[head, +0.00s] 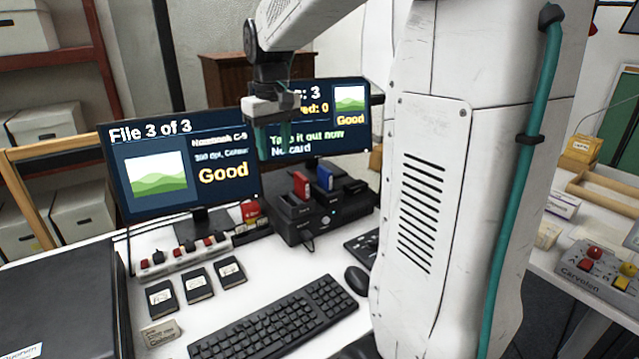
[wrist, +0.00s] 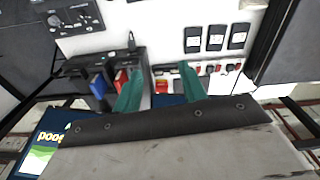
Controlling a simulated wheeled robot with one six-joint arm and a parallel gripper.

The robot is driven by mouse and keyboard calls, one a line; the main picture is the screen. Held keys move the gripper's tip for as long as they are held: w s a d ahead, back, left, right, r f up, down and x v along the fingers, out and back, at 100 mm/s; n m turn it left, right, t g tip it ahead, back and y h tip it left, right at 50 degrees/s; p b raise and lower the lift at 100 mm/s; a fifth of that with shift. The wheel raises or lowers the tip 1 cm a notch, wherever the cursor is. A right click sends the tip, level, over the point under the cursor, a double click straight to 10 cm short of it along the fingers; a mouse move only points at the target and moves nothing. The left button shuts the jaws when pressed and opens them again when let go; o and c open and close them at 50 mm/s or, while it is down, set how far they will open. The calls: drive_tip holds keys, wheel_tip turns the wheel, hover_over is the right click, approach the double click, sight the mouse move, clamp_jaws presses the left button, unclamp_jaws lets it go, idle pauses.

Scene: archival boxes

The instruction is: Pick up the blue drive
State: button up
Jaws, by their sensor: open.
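The blue drive (head: 325,178) stands upright in a slot of the black dock (head: 290,226), right of a red drive (head: 301,186). In the wrist view the blue drive (wrist: 98,85) and a red drive (wrist: 121,80) show left of my fingers. My gripper (head: 274,150) has teal fingers and is raised in front of the monitors, higher in the picture than the dock. In the wrist view my gripper (wrist: 162,62) is open, with nothing between its fingers. The blue drive is clear of both fingers.
Two monitors (head: 190,165) stand behind the dock. A strip with red and black items (head: 185,255), several black cards (head: 196,285), a keyboard (head: 275,318) and a mouse (head: 357,280) lie on the white desk. A dark case (head: 60,300) is at the left.

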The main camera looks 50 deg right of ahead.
drive_tip(key=w+d+f, duration=0.3)
drive_tip(key=w+d, duration=0.1)
drive_tip(key=d, duration=0.3)
drive_tip(key=w+d+f, duration=0.3)
drive_tip(key=w+d, duration=0.1)
drive_tip(key=d, duration=0.4)
drive_tip(key=m, duration=0.1)
hover_over(325, 168)
drive_tip(key=a, duration=0.2)
wheel_tip(325, 168, down, 7)
drive_tip(key=shift+g, duration=0.3)
drive_tip(key=f, duration=0.1)
drive_tip(key=d+f, duration=0.1)
drive_tip(key=f, duration=0.1)
drive_tip(key=shift+s+d+f, duration=0.2)
drive_tip(key=shift+d+f, duration=0.15)
drive_tip(key=shift+d, duration=0.05)
wheel_tip(325, 168, down, 5)
drive_tip(key=shift+w+f, duration=0.1)
drive_tip(key=shift+f, duration=0.1)
clamp_jaws()
